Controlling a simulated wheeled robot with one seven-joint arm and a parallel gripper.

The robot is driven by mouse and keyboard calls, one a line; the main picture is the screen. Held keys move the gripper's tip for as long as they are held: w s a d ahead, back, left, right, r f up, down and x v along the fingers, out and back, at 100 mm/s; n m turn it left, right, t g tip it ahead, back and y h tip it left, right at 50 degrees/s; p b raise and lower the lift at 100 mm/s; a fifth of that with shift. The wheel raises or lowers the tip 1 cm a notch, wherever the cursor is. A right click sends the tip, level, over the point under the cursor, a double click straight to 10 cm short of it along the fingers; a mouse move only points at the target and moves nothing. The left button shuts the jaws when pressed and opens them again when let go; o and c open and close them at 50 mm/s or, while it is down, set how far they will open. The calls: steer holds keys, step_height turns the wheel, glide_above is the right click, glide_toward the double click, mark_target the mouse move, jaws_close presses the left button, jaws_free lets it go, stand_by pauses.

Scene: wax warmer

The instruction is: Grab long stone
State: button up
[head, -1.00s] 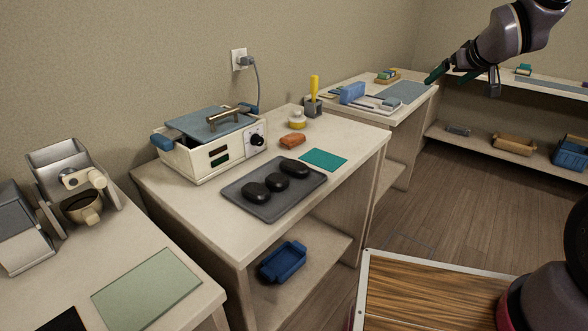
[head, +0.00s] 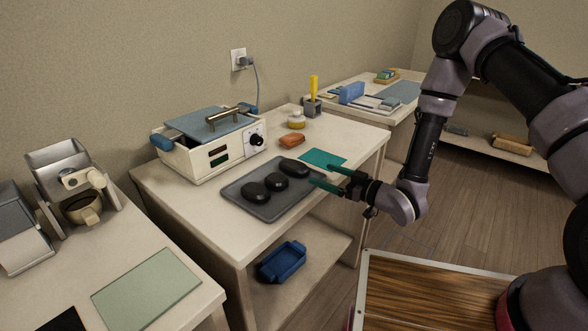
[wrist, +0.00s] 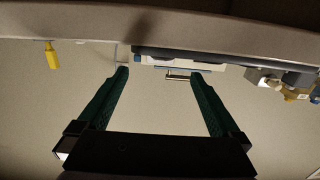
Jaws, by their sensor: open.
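Three black stones lie on a dark grey tray (head: 262,212) on the middle table. The far right stone (head: 293,167) looks the most elongated. A small roundish stone (head: 277,184) lies between it and a larger oval stone (head: 254,192) at the near left. My gripper (head: 321,175) is open and empty, with green fingers pointing left. Its fingertips are close to the right of the tray and of the far right stone, apart from that stone. The wrist view shows both open fingers (wrist: 160,73) with nothing between them; I cannot make out the stones there.
The wax warmer (head: 210,148) stands behind the tray. A blue bin (head: 283,262) is on the shelf below.

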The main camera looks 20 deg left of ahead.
mark_target(298, 165)
steer(key=x, duration=1)
steer(key=shift+s+a, duration=0.25)
steer(key=shift+c, duration=0.3)
jaws_close()
